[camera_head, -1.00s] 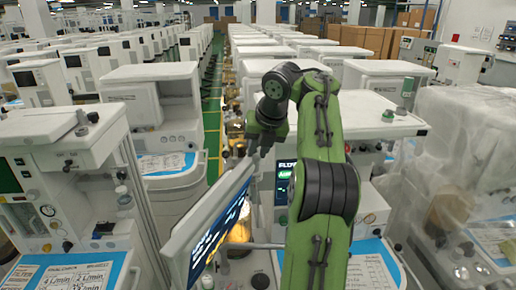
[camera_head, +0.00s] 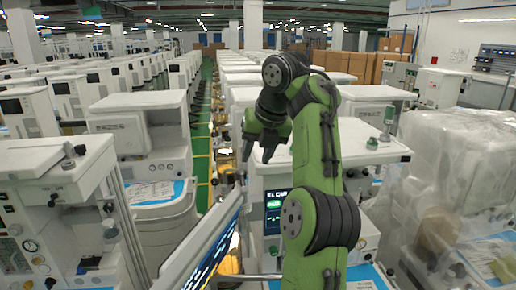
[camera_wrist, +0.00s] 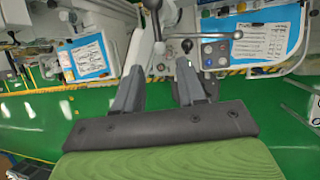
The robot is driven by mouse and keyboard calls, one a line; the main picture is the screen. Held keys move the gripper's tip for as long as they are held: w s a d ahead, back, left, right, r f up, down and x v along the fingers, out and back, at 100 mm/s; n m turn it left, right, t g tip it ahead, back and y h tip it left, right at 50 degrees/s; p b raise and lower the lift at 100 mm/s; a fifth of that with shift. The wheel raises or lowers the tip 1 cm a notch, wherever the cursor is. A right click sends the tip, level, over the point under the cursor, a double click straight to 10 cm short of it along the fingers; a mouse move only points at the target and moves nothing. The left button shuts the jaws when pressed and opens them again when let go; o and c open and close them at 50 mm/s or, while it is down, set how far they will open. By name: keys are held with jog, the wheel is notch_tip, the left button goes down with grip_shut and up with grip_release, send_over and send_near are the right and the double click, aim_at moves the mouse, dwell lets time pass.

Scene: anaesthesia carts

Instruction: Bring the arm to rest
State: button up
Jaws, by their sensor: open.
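My green arm (camera_head: 318,140) rises from the bottom of the head view, bends at the top and turns down to the left. My gripper (camera_head: 258,152) hangs there with its dark fingers apart and empty, above the aisle side of a white cart (camera_head: 345,150). In the wrist view my gripper (camera_wrist: 161,75) also shows two spread grey fingers with nothing between them. Beyond them lie cart tops and green floor.
A tilted monitor screen (camera_head: 205,245) stands close below my gripper. A plastic-wrapped cart (camera_head: 465,180) is at the right, and white carts (camera_head: 50,190) stand at the left. A green aisle (camera_head: 203,150) runs between the rows. The air above the carts is free.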

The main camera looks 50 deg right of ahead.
jog(key=shift+s+a+r, duration=0.15)
jog(key=shift+s+r, duration=0.1)
jog(key=shift+r, duration=0.35)
